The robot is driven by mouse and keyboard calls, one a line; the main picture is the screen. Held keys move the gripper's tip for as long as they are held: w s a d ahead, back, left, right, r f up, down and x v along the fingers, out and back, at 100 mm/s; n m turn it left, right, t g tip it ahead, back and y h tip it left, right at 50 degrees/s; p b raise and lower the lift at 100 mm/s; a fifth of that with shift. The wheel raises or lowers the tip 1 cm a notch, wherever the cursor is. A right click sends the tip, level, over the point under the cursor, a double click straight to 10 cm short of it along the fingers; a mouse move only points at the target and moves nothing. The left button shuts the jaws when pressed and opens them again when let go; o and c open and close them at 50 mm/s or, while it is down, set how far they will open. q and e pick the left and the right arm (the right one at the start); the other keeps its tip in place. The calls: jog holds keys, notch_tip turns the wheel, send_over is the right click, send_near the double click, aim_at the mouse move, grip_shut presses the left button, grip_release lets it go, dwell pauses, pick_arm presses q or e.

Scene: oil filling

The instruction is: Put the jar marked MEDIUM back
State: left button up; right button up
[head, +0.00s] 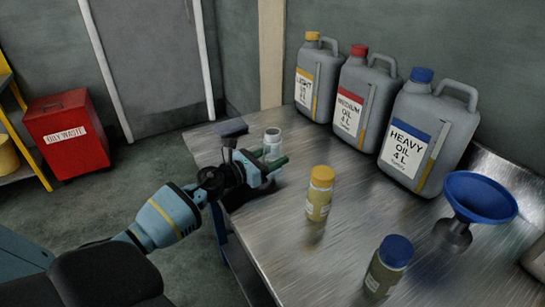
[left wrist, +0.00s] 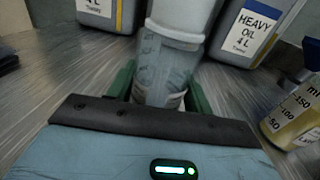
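A yellow-lidded jar (head: 319,194) and a blue-lidded jar (head: 388,266) stand nearer. The grey MEDIUM OIL jug (head: 349,110) with a red cap stands at the back. My right gripper is not in view.
The LIGHT jug (head: 304,85) and HEAVY OIL jug (head: 408,145) flank the MEDIUM jug. A blue funnel (head: 480,195) stands at the right. The table (head: 345,165) is bare between the jugs and the lidded jars. A red OILY WASTE bin (head: 66,150) is on the floor.

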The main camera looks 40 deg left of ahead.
pick_arm(q)
jog(key=o, duration=0.4)
jog(key=shift+s+r, duration=0.15)
jog(key=shift+r, duration=0.05)
jog(key=v, duration=1)
jog(key=shift+b, duration=0.35)
jog(key=shift+v, duration=0.9)
